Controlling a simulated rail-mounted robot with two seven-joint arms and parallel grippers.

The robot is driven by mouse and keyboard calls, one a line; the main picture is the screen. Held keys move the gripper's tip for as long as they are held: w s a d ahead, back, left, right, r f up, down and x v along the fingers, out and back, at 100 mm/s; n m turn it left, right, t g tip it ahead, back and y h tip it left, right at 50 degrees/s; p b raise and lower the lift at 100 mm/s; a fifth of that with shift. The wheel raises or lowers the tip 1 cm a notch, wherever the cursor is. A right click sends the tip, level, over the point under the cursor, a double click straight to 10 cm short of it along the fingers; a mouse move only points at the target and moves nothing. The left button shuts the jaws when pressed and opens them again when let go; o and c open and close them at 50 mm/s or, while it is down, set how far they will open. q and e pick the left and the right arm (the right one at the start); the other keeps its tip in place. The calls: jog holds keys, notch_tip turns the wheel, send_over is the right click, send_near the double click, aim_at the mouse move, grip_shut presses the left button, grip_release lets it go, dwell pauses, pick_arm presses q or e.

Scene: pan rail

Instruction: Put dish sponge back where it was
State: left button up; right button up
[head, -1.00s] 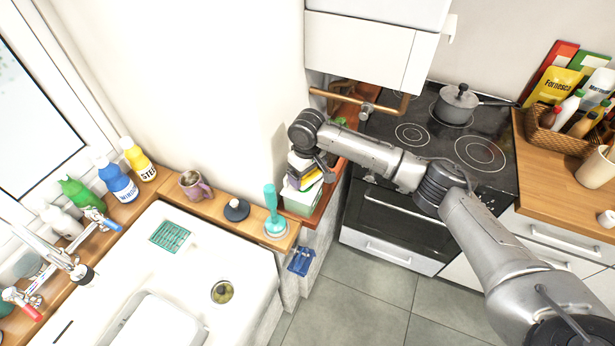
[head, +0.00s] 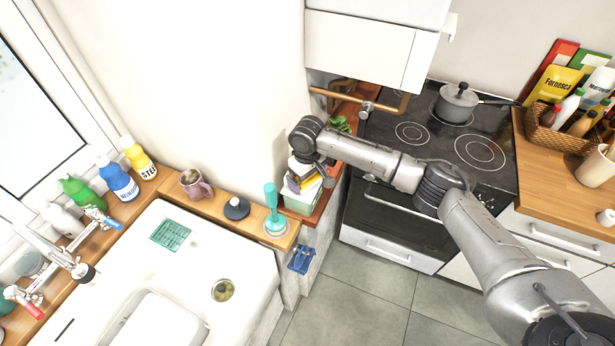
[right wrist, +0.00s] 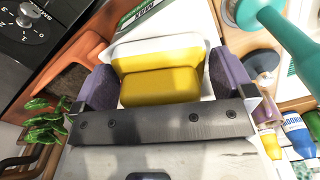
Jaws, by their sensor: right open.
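The dish sponge, a yellow block (right wrist: 160,87), shows between the two finger pads in the right wrist view, with a white dish or tray (right wrist: 168,40) around and behind it. My right gripper (right wrist: 164,78) is open, its purple-grey pads on either side of the sponge; I cannot tell whether they touch it. In the head view the right gripper (head: 304,178) is over the corner ledge left of the stove, pointing down, and the sponge is mostly hidden by it. My left gripper is not in view.
A brass rail (head: 370,105) and leafy plant (head: 340,124) are behind. The stove (head: 450,145) is to the right; a blue item (head: 301,259) hangs below the ledge.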

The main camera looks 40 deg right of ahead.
notch_tip(320, 180, up, 11)
jog(key=shift+f+b, duration=0.2)
jog(key=shift+b, duration=0.1)
jog(key=shift+r, duration=0.75)
dwell(0.4)
dwell(0.6)
